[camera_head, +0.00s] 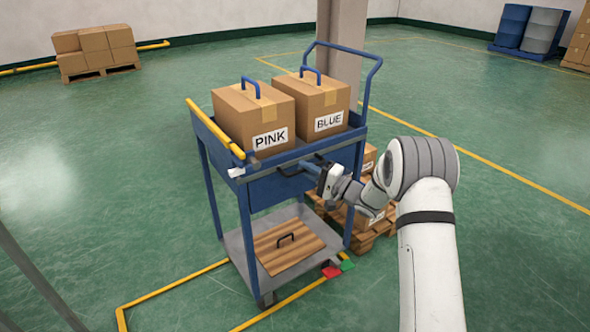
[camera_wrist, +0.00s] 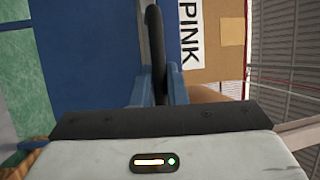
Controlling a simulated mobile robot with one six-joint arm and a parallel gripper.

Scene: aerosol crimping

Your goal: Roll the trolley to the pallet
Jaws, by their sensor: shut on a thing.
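The blue trolley (camera_head: 262,193) stands on the green floor in the middle of the head view. Its top shelf carries a carton labelled PINK (camera_head: 268,139) and a carton labelled BLUE (camera_head: 328,122), both with blue handles. My gripper (camera_head: 298,169) reaches in from the right at the trolley's near side. In the wrist view its two blue fingers (camera_wrist: 156,92) are shut on a dark bar (camera_wrist: 154,45) of the trolley. A wooden pallet (camera_head: 368,238) with cartons stands close behind and right of the trolley, partly hidden by it and my arm. Another loaded pallet (camera_head: 100,72) stands far left.
A wooden panel with a handle (camera_head: 283,252) lies on the lower shelf. Red (camera_head: 331,272) and green (camera_head: 347,265) pedals are at the trolley's base. A pillar (camera_head: 340,35) rises behind. Drums (camera_head: 541,29) stand far right. Open floor lies left and right.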

